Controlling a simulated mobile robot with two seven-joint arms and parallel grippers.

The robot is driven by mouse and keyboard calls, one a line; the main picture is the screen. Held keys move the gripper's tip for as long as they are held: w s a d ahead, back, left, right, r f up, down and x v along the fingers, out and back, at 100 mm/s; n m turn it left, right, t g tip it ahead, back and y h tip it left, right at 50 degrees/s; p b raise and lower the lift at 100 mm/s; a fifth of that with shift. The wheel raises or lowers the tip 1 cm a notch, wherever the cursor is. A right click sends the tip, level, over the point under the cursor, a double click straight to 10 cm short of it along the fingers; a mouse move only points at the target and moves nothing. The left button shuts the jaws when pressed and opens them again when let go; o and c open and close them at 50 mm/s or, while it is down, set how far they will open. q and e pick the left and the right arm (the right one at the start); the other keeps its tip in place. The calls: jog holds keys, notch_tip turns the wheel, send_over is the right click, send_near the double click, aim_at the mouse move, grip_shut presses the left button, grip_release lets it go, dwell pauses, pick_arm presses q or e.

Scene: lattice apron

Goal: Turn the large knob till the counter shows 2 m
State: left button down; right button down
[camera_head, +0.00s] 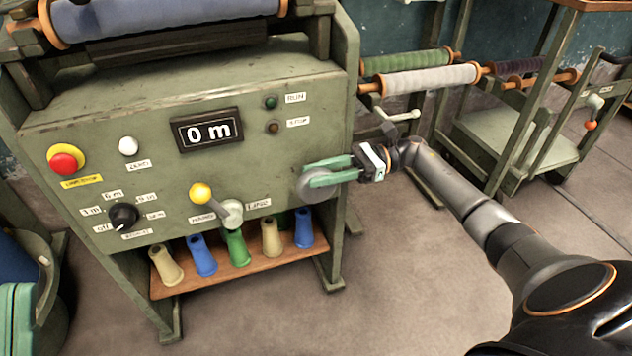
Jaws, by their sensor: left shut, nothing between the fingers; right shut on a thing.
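The green machine panel (175,170) faces me. The large knob (318,192) is a grey round disc at the panel's lower right edge. My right gripper (308,176) reaches in from the right with its green fingers shut on the large knob, covering part of it. My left gripper (16,318) shows only as teal fingers cut off at the lower left corner; it is shut and empty, away from the knob.
A yellow-tipped lever (200,193), black selector dial (123,216), red button (64,162) and white button (128,146) are on the panel. Several spools (235,247) stand on a shelf below. A rack with rolls (430,79) stands at right. The floor (400,290) is clear.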

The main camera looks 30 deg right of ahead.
jog(key=y, duration=0.3)
jog(key=shift+d+f+t, duration=0.2)
jog(key=shift+d+t, duration=0.2)
jog(key=shift+s+d+f+t+y, duration=0.1)
jog(key=shift+t+y, duration=0.05)
jog(key=shift+y, duration=0.5)
jog(key=shift+s+d+f+t+y, duration=0.1)
jog(key=shift+t+y, duration=0.05)
jog(key=shift+y, duration=0.5)
jog(key=c, duration=0.6)
grip_release()
jog(key=shift+d+f, duration=0.1)
